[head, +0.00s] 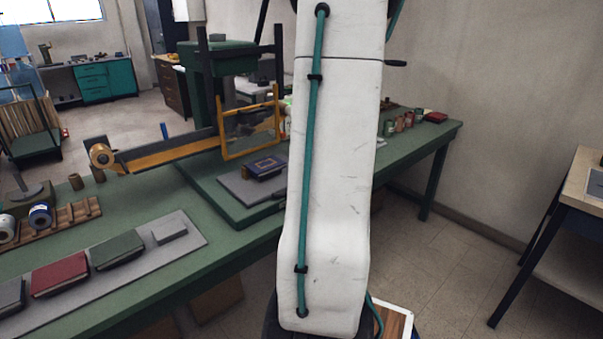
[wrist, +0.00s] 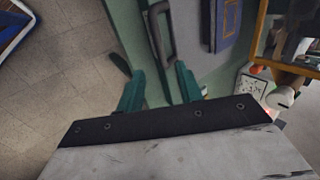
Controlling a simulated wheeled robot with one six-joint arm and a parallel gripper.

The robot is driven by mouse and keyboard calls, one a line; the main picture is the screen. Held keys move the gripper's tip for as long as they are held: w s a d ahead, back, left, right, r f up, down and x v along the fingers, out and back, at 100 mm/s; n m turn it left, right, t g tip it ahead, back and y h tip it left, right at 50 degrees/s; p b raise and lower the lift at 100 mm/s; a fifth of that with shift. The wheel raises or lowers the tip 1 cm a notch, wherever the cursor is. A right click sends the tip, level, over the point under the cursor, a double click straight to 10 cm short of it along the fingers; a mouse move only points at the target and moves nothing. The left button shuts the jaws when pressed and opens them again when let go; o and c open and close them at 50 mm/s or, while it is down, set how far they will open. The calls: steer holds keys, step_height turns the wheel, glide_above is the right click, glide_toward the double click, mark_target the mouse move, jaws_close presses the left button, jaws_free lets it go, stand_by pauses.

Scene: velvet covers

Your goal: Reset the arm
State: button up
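My gripper (wrist: 158,84) shows in the wrist view as two teal fingers standing apart, with nothing between them. It hangs over the green bench (wrist: 200,82) near its edge, with floor to the left. A grey plate with a dark handle and a dark blue book with a gold frame (wrist: 229,18) lie just beyond the fingers. In the head view my white arm stands upright across the middle. My gripper is not visible there, and part of the bench behind the arm is hidden.
In the head view a green press (head: 218,58) with a yellow frame stands on the bench (head: 150,205). Red and green books (head: 118,249) lie on a grey board at lower left. Small cans (head: 399,124) stand at the back right. Open floor (head: 455,250) lies to the right, before another table (head: 583,185).

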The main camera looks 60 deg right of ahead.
stand_by(0.3)
steer(key=w+a+r+n+g+y, duration=0.25)
steer(key=a+n, duration=0.25)
steer(key=a, duration=0.7)
steer(key=w+a+r+n+g+y, duration=0.1)
steer(key=a+r+n+y, duration=0.25)
steer(key=a, duration=0.85)
steer(key=s+a+r+n+h, duration=0.1)
steer(key=s+a+r+n, duration=0.1)
steer(key=a+n, duration=0.2)
steer(key=s+a+r+n+g+h, duration=0.1)
steer(key=s+a+r+n, duration=0.2)
steer(key=a, duration=0.8)
steer(key=s+a+r+n+h, duration=0.1)
steer(key=s+a+r+n, duration=0.1)
steer(key=a+n, duration=0.5)
steer(key=shift+s+a+r, duration=0.35)
steer(key=shift+s+a, duration=0.05)
